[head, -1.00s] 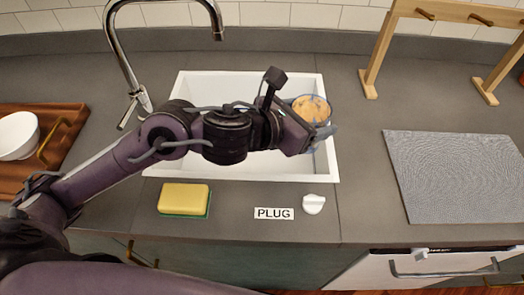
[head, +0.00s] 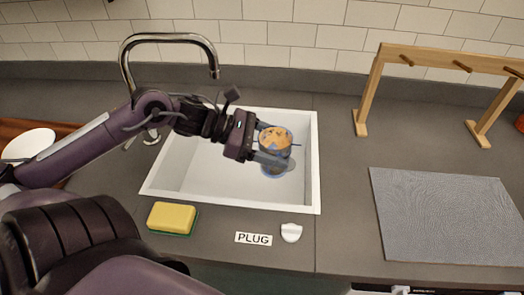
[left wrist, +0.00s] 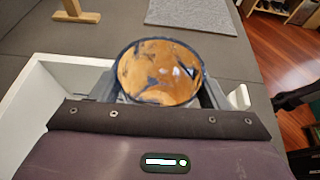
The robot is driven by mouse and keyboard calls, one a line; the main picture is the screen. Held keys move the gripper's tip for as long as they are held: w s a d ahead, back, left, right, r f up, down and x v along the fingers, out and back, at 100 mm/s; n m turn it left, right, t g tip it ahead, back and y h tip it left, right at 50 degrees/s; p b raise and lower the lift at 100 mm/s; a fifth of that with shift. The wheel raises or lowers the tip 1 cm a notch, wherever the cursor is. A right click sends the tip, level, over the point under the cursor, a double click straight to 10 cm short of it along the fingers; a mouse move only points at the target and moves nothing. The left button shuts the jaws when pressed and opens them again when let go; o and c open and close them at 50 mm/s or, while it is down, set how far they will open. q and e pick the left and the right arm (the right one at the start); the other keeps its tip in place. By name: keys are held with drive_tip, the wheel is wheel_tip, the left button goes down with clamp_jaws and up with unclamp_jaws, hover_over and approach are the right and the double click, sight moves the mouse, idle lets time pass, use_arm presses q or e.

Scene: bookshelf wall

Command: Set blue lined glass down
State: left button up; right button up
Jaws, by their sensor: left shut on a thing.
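The blue lined glass (head: 274,143) has blue markings and an orange-brown patch showing at its top. My left gripper (head: 272,150) is shut on it and holds it over the right part of the white sink (head: 190,190). In the left wrist view the glass (left wrist: 160,72) sits between the two fingers of the gripper (left wrist: 155,95), its round rim facing the camera. The lower part of the glass is partly hidden by the fingers. My right gripper does not show in either view.
A grey textured mat (head: 445,215) lies on the counter right of the sink, below a wooden peg rack (head: 440,60). A yellow sponge (head: 172,217), a PLUG label (head: 253,238) and a white plug (head: 291,232) lie in front. The faucet (head: 125,60) stands behind. A white bowl (head: 28,145) is at left.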

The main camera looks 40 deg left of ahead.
use_arm(q)
drive_tip(key=shift+r, duration=0.2)
drive_tip(key=shift+f+m, duration=0.15)
drive_tip(key=shift+m, duration=0.15)
drive_tip(key=shift+f+b, duration=2.1)
drive_tip(key=shift+f, duration=7.65)
drive_tip(key=shift+f, duration=0.1)
drive_tip(key=o, duration=1.2)
